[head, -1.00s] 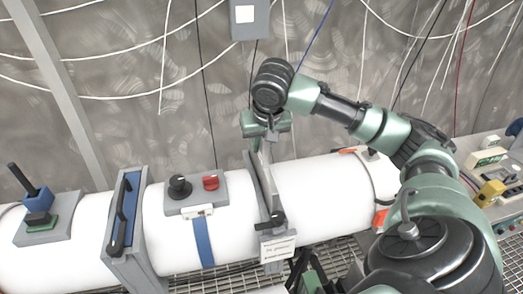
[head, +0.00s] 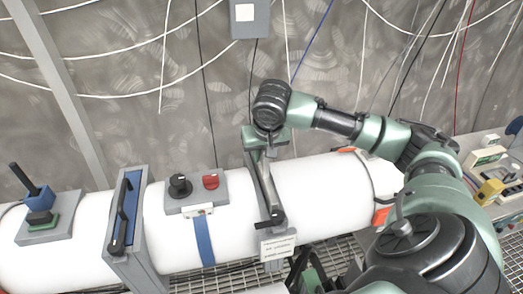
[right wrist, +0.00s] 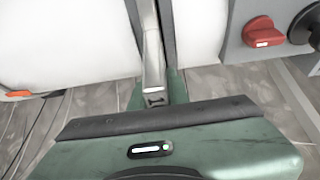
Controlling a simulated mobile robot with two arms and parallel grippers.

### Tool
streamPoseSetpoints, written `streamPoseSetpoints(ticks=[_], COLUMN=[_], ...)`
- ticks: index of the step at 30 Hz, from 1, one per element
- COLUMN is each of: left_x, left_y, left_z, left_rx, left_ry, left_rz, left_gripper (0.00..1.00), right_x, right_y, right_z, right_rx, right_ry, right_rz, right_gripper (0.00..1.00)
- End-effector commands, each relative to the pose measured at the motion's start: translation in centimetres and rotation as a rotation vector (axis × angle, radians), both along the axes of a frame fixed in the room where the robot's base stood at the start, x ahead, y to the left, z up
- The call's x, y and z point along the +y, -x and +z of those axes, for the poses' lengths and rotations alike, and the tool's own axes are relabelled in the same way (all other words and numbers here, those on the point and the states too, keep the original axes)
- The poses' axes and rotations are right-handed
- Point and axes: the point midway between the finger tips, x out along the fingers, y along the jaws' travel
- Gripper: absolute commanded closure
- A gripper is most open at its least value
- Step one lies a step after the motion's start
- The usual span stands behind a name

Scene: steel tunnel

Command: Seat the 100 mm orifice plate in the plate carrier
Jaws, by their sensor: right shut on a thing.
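My right gripper (head: 270,152) hangs from above over the narrow grey plate carrier (head: 260,192) that crosses the white pipe. It is shut on the upper end of a thin grey metal piece, which I take to be the orifice plate (right wrist: 153,62). In the right wrist view this piece runs away from the gripper (right wrist: 154,98) between two white pipe sections. Its lower part is in line with the carrier, and its seating depth is hidden. A black lever (head: 271,219) and a white label (head: 278,246) are at the carrier's front.
The white pipe (head: 330,200) runs across the view. Instruments (head: 490,185) lie at right. Cables hang behind.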

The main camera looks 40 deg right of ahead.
Motion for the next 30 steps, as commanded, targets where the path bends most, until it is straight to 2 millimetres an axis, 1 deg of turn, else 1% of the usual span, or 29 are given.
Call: streamPoseSetpoints(ticks=[1, 2, 3, 4, 13, 17, 20, 25, 30], left_x=[0.0, 0.0, 0.0, 0.1, 0.2, 0.2, 0.2, 0.2, 0.2], left_y=[0.0, 0.0, 0.0, 0.0, 0.0, 0.0, 0.0, 0.0, 0.0], left_z=[0.0, 0.0, 0.0, 0.0, 0.0, 0.0, -0.8, -2.0, -2.6], left_rx=[0.0, 0.0, 0.0, 0.0, 0.001, 0.001, 0.001, 0.001, 0.001], left_ry=[0.0, 0.0, -0.001, -0.001, -0.002, -0.002, -0.002, -0.002, -0.002], left_rz=[0.0, 0.0, 0.0, 0.0, 0.0, 0.0, -0.001, -0.001, -0.001], left_gripper=[0.0, 0.0, 0.0, 0.0, 0.0, 0.0, 0.0, 0.0, 0.0], right_x=[0.0, 0.0, 0.0, 0.0, 0.0, 0.0, 0.3, 1.0, 1.7], right_y=[-0.1, 0.0, 0.0, 0.0, 0.0, -0.1, 0.3, 1.6, 2.8], right_z=[0.2, 0.0, 0.0, 0.0, 0.2, 1.2, 2.4, 6.0, 9.4], right_rx=[-0.005, -0.001, -0.001, -0.001, -0.001, -0.004, -0.007, -0.009, -0.008], right_ry=[0.0, 0.0, 0.0, 0.0, 0.0, 0.001, 0.001, 0.0, -0.002], right_rz=[0.0, 0.0, 0.0, 0.0, 0.0, -0.001, 0.001, 0.002, 0.002], right_gripper=[1.0, 0.75, 0.64, 0.62, 0.62, 0.62, 0.62, 0.62, 0.62])
